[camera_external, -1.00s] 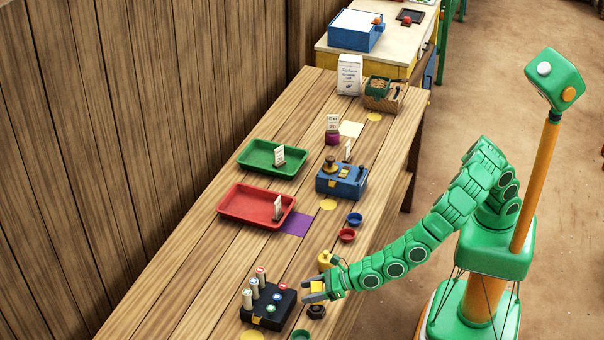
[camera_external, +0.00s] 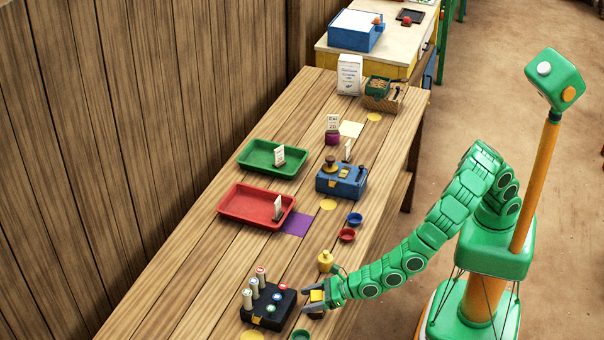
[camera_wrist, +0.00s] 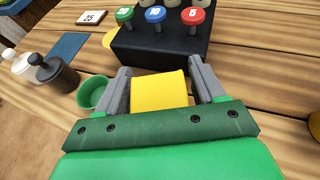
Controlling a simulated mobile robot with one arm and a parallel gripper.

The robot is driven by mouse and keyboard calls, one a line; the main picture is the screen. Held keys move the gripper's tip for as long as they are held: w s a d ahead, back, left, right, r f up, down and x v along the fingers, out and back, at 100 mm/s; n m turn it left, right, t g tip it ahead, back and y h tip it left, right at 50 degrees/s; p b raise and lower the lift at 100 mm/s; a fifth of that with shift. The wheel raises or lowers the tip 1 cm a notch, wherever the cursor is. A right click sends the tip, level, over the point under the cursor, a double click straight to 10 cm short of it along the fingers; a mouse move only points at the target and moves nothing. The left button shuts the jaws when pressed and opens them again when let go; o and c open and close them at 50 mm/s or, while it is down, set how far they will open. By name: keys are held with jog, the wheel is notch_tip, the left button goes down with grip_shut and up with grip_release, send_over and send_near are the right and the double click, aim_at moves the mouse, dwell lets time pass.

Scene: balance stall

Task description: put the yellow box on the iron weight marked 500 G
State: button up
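The yellow box (camera_wrist: 160,91) sits between the two grey fingers of my gripper (camera_wrist: 160,88) in the wrist view, with a finger against each side. In the external view the gripper (camera_external: 314,298) is low over the table's near edge, with the yellow box (camera_external: 317,296) between its fingers. The dark iron weight is directly under the box and gripper and is mostly hidden. Its 500 G mark cannot be read, and I cannot tell whether the box touches it.
A black block with coloured pegs (camera_external: 270,306) stands just left of the gripper. A green cup (camera_wrist: 92,90) is close by. Red (camera_external: 232,216) and green trays (camera_external: 250,166) lie farther back.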

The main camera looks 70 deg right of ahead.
jog(key=shift+o, duration=0.9)
jog(key=shift+r, duration=0.15)
jog(key=v, duration=1.2)
jog(key=shift+d, duration=0.1)
